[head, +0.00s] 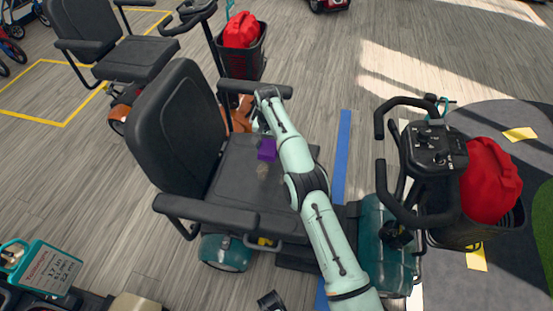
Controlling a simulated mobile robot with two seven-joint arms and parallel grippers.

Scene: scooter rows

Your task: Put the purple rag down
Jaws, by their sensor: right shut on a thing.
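The purple rag (267,150) is a small bunched piece over the black seat of a scooter (240,185). I cannot tell whether it touches the seat or hangs just above it. My right arm reaches up across the picture from the bottom, along the right side of the seat. My right gripper (263,128) is at the far end, partly hidden by my own wrist, and is shut on the purple rag. A faint pale smudge (262,170) shows on the seat just below the rag.
The seat has a tall backrest (180,125) and armrests on the near side (205,213) and far side (255,88). A tiller with a red bundle (490,180) in its basket stands at right. Another scooter (115,45) stands behind. A sign (45,268) is at lower left.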

